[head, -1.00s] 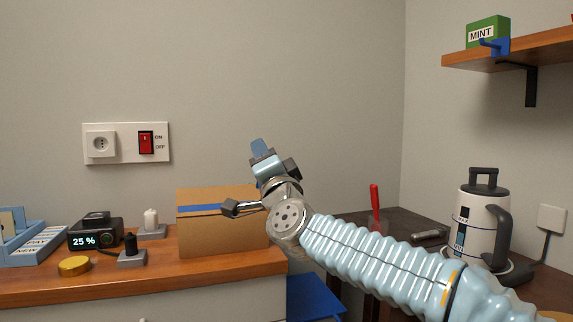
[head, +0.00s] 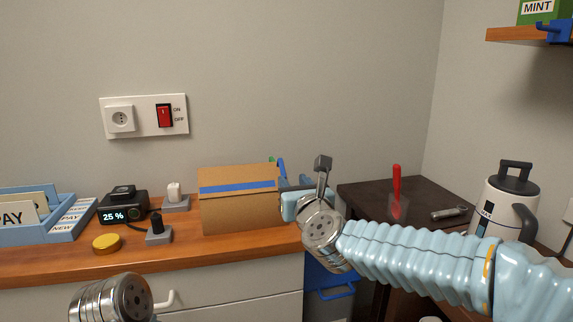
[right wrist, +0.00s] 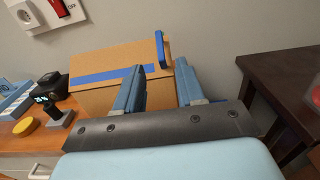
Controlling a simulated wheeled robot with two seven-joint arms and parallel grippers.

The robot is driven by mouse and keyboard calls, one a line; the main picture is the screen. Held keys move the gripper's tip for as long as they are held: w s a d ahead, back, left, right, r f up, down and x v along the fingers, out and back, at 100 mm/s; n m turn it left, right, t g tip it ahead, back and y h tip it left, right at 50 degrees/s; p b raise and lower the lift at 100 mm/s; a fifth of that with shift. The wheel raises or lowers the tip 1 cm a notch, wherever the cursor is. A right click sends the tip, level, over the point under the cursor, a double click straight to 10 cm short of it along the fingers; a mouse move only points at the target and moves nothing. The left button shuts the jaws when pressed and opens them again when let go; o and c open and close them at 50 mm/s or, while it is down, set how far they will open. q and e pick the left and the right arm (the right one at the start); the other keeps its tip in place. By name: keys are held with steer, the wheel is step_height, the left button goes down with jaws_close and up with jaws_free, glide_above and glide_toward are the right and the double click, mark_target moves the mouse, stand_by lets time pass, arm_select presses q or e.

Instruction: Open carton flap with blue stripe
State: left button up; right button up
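The brown carton (head: 240,212) stands on the wooden counter against the wall, with its top closed. A blue stripe (head: 236,187) runs along the top of its front; it also shows in the right wrist view (right wrist: 105,75). A blue upright tab (right wrist: 161,48) stands at the carton's right top edge. My right gripper (right wrist: 160,72) is open, its two fingers apart near the carton's right end, with the tab beyond and between their tips. I cannot tell if they touch. In the head view my right gripper (head: 286,183) is partly hidden. My left gripper's fingers are out of view.
A clock-like display (head: 121,207), plugs (head: 158,232), a yellow lid (head: 107,243) and a blue letter tray (head: 72,220) stand left of the carton. A blue bin (head: 330,280) is below right. A dark table (head: 370,190) holds a red-handled tool (head: 396,182) and a kettle (head: 505,205).

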mark_target(282, 167)
steer(key=p+x, duration=0.2)
steer(key=x, duration=0.7)
steer(key=shift+w, duration=0.1)
jaws_close()
